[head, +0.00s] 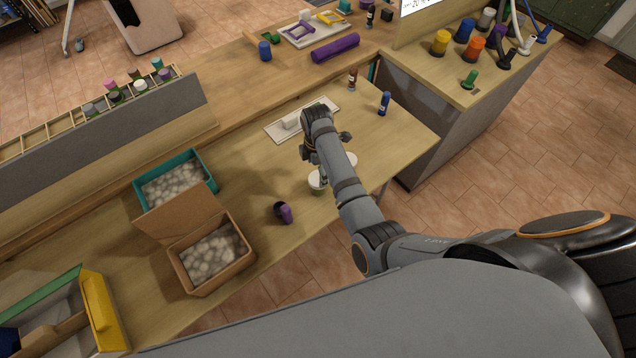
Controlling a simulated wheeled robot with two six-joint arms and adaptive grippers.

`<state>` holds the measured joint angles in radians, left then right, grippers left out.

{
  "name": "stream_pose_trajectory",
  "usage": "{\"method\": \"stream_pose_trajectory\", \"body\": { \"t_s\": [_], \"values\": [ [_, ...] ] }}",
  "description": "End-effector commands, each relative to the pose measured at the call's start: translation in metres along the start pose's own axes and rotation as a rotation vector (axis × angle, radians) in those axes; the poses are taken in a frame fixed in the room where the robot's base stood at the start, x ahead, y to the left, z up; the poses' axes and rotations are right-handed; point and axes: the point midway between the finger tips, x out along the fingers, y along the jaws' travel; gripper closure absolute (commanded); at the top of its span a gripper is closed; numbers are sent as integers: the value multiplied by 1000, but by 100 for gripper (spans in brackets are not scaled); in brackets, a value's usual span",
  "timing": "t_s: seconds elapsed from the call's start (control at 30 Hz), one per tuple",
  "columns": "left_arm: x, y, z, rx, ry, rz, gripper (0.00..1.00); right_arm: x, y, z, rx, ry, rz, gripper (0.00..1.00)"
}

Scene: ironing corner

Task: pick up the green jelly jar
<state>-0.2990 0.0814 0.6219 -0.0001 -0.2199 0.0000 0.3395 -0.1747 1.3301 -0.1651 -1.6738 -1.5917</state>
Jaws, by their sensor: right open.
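A small round jar (317,183) with a white top and a greenish side stands on the wooden table, partly hidden by my right arm. I take it for the green jelly jar, but its contents are too small to tell. My right gripper (313,160) hangs over the table just behind this jar in the picture. It is open, and I see nothing held in it. Its fingers are small and partly hidden by the wrist, so I cannot tell whether they touch the jar. My left gripper is out of view.
A white tray (275,132) with a white block lies behind the gripper. A blue bottle (384,103) and a dark brown bottle (352,79) stand right of it. A purple item (283,212) lies left of the jar, near a cardboard box (243,262) and a teal box (140,184).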

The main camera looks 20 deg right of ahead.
Motion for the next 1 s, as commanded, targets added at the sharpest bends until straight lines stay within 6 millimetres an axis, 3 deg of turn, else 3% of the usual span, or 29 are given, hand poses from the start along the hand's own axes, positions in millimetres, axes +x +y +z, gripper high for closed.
{"method": "stream_pose_trajectory", "body": {
  "t_s": [0.1,0.4,0.7,0.93,1.0],
  "values": [
    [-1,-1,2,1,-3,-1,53,22,-1,1,0,-2,-3,19],
    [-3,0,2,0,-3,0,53,39,-2,1,3,-1,-2,19],
    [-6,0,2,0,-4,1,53,84,-8,-1,3,0,0,19],
    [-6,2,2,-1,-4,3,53,87,-8,-1,4,0,1,19],
    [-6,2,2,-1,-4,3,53,87,-8,-1,4,0,1,26]
  ]
}}
